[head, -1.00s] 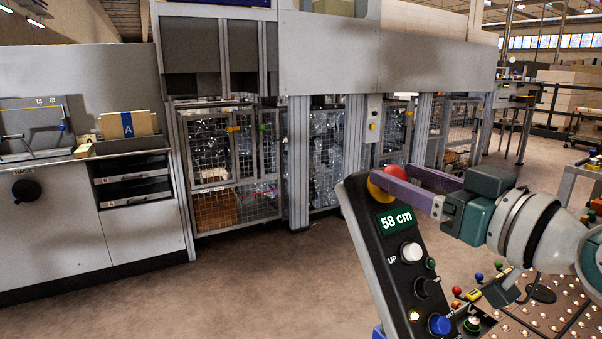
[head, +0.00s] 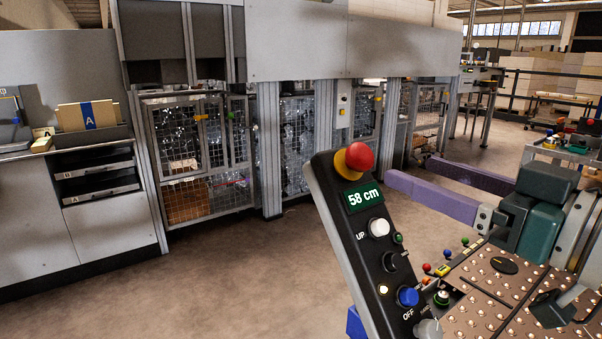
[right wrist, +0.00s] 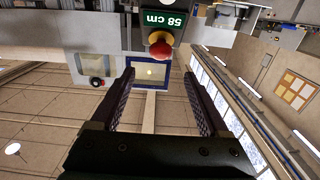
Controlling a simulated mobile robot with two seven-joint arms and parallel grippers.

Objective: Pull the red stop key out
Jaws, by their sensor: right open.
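The red stop key (head: 359,156) is a red mushroom knob on a yellow collar at the top of a black control panel (head: 345,228). It also shows in the right wrist view (right wrist: 160,46), ahead of the fingers and apart from them. My right gripper (head: 408,170) has purple fingers and is open and empty. In the head view its fingertips are just right of the key, with a gap between. In the right wrist view the open fingers (right wrist: 157,76) point toward the key. My left gripper is not in view.
The panel carries a "58 cm" display (head: 364,197), a white UP button (head: 379,228), a black knob (head: 396,261) and a blue OFF button (head: 408,297). A studded ball table (head: 490,300) lies at the lower right. A caged machine (head: 200,150) stands behind, with open floor before it.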

